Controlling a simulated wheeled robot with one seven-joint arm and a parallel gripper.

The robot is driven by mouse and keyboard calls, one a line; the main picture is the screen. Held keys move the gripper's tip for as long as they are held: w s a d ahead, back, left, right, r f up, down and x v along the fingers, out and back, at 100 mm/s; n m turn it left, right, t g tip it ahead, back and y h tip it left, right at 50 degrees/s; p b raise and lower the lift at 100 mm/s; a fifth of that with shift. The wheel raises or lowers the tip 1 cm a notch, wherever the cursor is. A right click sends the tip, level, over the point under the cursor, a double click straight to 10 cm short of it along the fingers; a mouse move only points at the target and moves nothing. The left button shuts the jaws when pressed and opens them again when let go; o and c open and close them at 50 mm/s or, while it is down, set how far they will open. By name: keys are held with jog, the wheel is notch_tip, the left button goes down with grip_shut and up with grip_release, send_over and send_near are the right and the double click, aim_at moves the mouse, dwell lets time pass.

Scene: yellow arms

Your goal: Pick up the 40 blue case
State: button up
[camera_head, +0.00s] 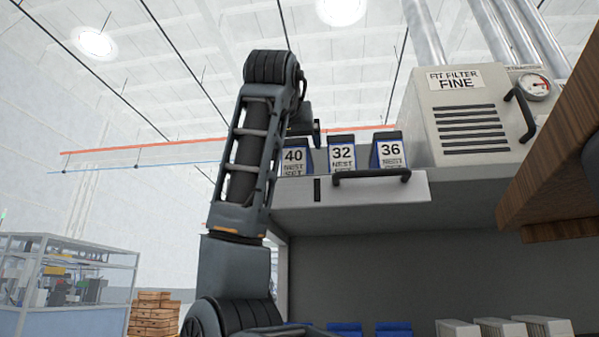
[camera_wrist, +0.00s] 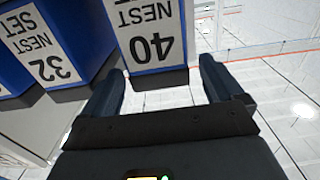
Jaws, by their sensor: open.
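The 40 blue case (camera_head: 295,157) stands on a light grey ledge, at the left end of a row of cases, with its white label facing me. In the wrist view the 40 case (camera_wrist: 150,35) appears upside down, with its near end between the two fingers of my gripper (camera_wrist: 161,70). The fingers are open, one on each side, and I see no clear grip. In the head view my arm partly covers the 40 case's left side, and the fingers are hard to make out.
The 32 case (camera_head: 342,153) stands close beside the 40 case, and the 36 case (camera_head: 389,151) is further right. A black handle (camera_head: 371,177) is on the ledge front below them. A grey filter box (camera_head: 470,120) and a wooden shelf (camera_head: 555,150) are at right.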

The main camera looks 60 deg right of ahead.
jog(key=p+x, duration=0.2)
jog(key=x, duration=0.3)
jog(key=shift+d+r, duration=0.1)
jog(key=shift+r, duration=0.05)
jog(key=c, duration=1.3)
jog(key=shift+c, duration=0.4)
jog(key=shift+r, duration=0.1)
